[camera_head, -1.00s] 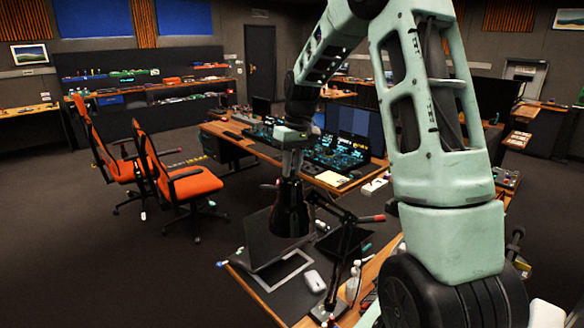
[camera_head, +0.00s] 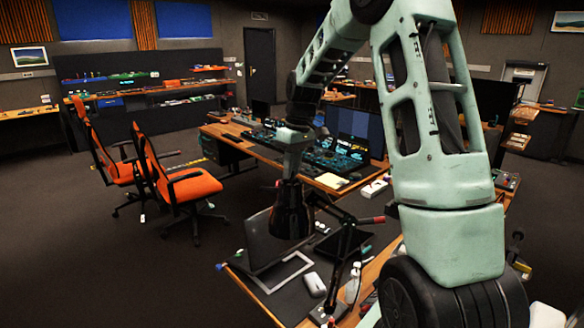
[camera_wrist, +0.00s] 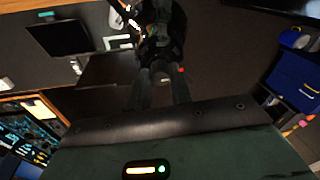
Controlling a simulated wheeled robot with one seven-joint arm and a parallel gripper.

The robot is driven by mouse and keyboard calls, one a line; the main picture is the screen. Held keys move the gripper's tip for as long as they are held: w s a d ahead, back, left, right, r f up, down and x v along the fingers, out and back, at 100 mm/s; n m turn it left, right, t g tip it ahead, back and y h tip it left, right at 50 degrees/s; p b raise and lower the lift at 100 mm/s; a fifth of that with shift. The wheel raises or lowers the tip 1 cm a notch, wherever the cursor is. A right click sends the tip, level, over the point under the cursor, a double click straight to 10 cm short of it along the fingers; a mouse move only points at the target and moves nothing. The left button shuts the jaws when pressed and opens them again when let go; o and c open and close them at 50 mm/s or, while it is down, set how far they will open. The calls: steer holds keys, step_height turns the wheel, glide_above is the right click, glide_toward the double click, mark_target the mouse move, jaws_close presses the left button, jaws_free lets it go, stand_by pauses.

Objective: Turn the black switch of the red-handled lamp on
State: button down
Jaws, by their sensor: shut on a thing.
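The black desk lamp has a dark cone-shaped head (camera_head: 292,212) that hangs over the near desk. A jointed black arm (camera_head: 343,240) runs from it down to a base (camera_head: 326,312). A red handle end (camera_head: 372,219) sticks out at the right, and a small red tip (camera_head: 271,184) at the left. My gripper (camera_head: 292,172) points down at the top of the lamp head. In the wrist view, my gripper's fingers (camera_wrist: 161,72) are close together at the dark lamp head (camera_wrist: 160,35), shut on a small dark part of it. I cannot make out the black switch separately.
A control desk with screens (camera_head: 352,128) stands behind. Orange chairs (camera_head: 195,185) stand at the left, with open floor around them.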

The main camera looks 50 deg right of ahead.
steer(key=c, duration=1.3)
jaws_free()
steer(key=shift+o, duration=0.2)
steer(key=shift+r, duration=0.1)
step_height(320, 180, up, 17)
steer(key=s+d+b, duration=0.1)
steer(key=d+b, duration=0.1)
steer(key=b, duration=0.2)
steer(key=shift+d, duration=0.2)
